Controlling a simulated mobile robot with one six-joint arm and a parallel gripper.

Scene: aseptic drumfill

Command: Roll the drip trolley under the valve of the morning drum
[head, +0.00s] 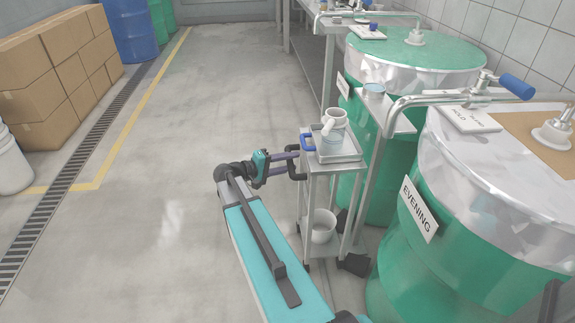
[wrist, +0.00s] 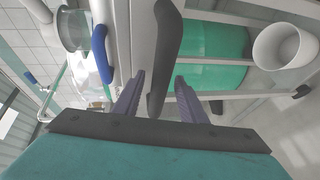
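The drip trolley (head: 318,190) is a small pale metal cart beside the green drums. Its dark handle (head: 296,165) points toward my gripper (head: 277,157). In the wrist view the handle (wrist: 167,50) lies between my two open fingers (wrist: 158,100), with gaps on both sides. The near drum (head: 440,250) is labelled EVENING. The far green drum (head: 375,150) stands behind the trolley; its side label (head: 343,88) is too small to read. A valve pipe with a blue lever (head: 515,87) reaches over from the near drum. Another pipe (head: 365,15) reaches over the far drum.
A tray (head: 343,152) with white vessels (head: 333,130) sits on the trolley; a white bucket (head: 322,226) is on its lower shelf. A dark block (head: 354,264) lies by its wheels. Cardboard boxes (head: 55,70) line the left. The floor (head: 175,150) between is clear.

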